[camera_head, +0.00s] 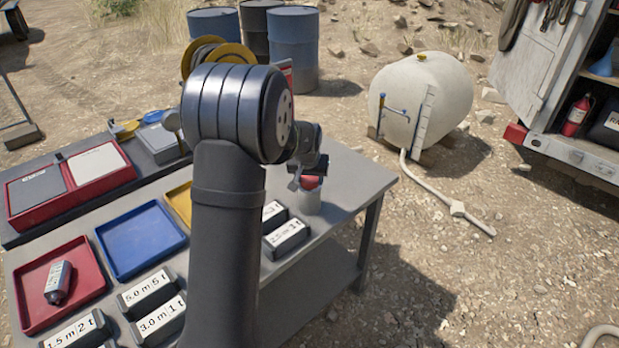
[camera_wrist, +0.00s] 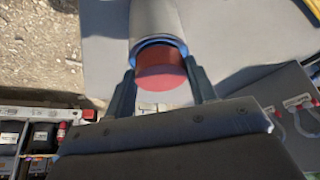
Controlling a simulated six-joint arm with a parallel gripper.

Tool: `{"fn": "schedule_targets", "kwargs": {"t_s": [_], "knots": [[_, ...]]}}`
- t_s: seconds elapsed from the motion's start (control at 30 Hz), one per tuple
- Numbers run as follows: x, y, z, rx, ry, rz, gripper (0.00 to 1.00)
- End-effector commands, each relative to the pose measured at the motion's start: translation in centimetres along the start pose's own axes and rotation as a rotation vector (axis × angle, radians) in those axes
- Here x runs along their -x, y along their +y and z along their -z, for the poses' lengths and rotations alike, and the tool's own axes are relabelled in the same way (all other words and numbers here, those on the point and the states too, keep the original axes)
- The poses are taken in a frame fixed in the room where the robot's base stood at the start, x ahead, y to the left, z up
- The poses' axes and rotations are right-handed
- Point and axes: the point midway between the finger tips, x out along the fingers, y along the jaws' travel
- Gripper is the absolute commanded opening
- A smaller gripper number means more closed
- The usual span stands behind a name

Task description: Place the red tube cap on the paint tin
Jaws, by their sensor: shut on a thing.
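The red tube cap (camera_head: 311,182) is held between the fingers of my gripper (camera_head: 309,173), near the far right part of the table. In the wrist view the cap (camera_wrist: 160,73) shows between the two fingertips of my gripper (camera_wrist: 160,80), which are shut on it. The paint tin (camera_head: 310,202), pale grey, stands upright on the table directly below the cap. In the wrist view the tin (camera_wrist: 154,17) shows a blue rim just beyond the cap. The cap overlaps the rim in the picture; I cannot tell whether they touch.
Labelled dark blocks (camera_head: 287,235) stand just left of the tin. The table's right edge lies near the tin. A cream tank (camera_head: 420,95) stands on the ground beyond.

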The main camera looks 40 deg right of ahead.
Motion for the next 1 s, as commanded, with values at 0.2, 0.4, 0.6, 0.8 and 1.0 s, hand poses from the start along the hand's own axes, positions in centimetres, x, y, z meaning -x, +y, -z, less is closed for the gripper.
{"fn": "schedule_targets", "kwargs": {"t_s": [0.2,0.4,0.6,0.8,1.0], "knots": [[-0.3,0.0,-0.1,0.0,0.0,0.0,0.53],[-0.3,0.0,-0.1,0.0,0.0,0.0,0.73],[-0.2,0.0,-0.1,0.0,0.0,0.0,0.73],[1.7,0.0,0.1,0.0,0.003,0.0,0.73],[5.7,0.0,0.1,0.0,0.004,0.0,0.73]]}}
